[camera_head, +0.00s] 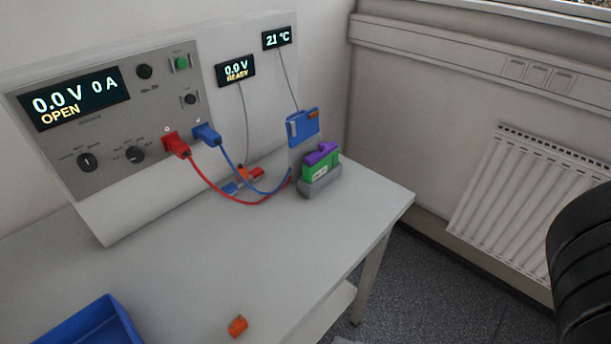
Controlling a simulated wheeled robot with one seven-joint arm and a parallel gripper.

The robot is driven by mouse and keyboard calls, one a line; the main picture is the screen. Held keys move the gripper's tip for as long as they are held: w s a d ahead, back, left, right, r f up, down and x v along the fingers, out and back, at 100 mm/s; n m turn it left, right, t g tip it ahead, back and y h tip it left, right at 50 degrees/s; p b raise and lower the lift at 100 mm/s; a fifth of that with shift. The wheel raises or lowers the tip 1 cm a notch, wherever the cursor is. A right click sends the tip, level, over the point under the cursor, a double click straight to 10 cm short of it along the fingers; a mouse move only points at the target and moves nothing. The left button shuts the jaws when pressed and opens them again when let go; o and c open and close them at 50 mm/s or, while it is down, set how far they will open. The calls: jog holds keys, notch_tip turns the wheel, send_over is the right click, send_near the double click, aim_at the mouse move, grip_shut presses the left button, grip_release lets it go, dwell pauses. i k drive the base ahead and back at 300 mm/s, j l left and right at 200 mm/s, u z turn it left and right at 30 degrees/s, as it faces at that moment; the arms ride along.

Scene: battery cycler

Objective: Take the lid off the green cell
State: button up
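The green cell (320,172) stands upright in a grey holder (320,188) near the right back corner of the table. A purple lid (321,154) sits on top of the green cell, with a raised part on it. My gripper's fingers do not show in this view. A dark ribbed part, seemingly of my own arm, shows at the right edge, well apart from the cell.
A blue block (303,124) on a grey stand is just behind the cell. Red and blue cables run from the cycler panel (110,130) past the cell's left. A small orange piece (237,326) and a blue tray (88,325) are at the front. The middle table is clear.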

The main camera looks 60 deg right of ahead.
aim_at(323, 149)
jog(key=k+l+u, duration=0.2)
jog(key=l, duration=0.25)
jog(key=k+l+u, duration=0.2)
jog(key=l, duration=0.25)
jog(key=k+l+u, duration=0.2)
jog(key=l, duration=0.25)
jog(key=k+l+u, duration=0.2)
jog(key=l, duration=0.2)
